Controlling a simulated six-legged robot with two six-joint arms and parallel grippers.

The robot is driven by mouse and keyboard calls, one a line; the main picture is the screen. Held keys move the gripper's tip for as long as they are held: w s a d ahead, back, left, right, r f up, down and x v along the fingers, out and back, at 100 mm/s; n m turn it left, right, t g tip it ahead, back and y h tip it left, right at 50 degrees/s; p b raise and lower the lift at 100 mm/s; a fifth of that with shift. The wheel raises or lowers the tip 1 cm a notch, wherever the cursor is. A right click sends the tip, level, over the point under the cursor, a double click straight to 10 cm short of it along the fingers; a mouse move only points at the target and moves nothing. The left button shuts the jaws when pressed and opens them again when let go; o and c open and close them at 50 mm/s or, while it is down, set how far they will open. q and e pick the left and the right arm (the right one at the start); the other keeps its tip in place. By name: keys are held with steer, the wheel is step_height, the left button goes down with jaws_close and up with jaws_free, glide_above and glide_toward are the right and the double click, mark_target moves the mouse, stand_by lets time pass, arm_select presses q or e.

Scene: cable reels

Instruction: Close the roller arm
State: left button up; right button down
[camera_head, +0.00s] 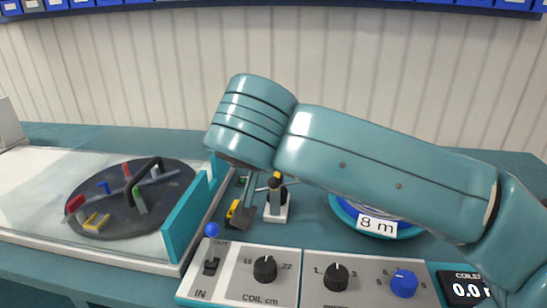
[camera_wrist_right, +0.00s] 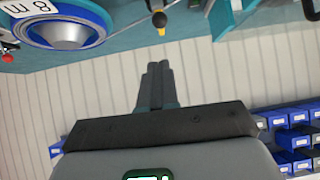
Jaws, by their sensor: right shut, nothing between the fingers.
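A small device (camera_head: 276,208) with a white base and a dark upright part stands on the teal bench, partly hidden behind my right arm; it looks like the roller arm's unit. In the right wrist view a dark lever with a yellow tip (camera_wrist_right: 159,22) points towards my fingers. I cannot tell whether the roller arm is open or closed. My left gripper is out of view.
A blue reel (camera_head: 340,205) labelled 8 m sits at the right, partly under my arm. A control panel (camera_head: 240,287) with knobs runs along the front. At the left is a dark turntable (camera_head: 110,225) beside a teal wall (camera_head: 190,220).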

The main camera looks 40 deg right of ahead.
steer(key=w+a+r+n+y+p, duration=0.1)
steer(key=a+r+n+y+p, duration=0.15)
steer(key=a+p, duration=0.2)
steer(key=w+r+n+g+p, duration=0.1)
steer(key=w+r+g+p, duration=0.35)
steer(key=w+p, duration=1)
steer(key=s+d+f+g+p, duration=0.1)
steer(key=s+d+f+p, duration=0.2)
steer(key=f+p, duration=0.3)
steer(key=s+d+f+g+p, duration=0.1)
steer(key=s+d+f+p, duration=0.3)
steer(key=d+f+p, duration=0.2)
steer(key=shift+s+d+f+g+h, duration=0.25)
steer(key=shift+f+g+h, duration=0.1)
steer(key=shift+f, duration=0.5)
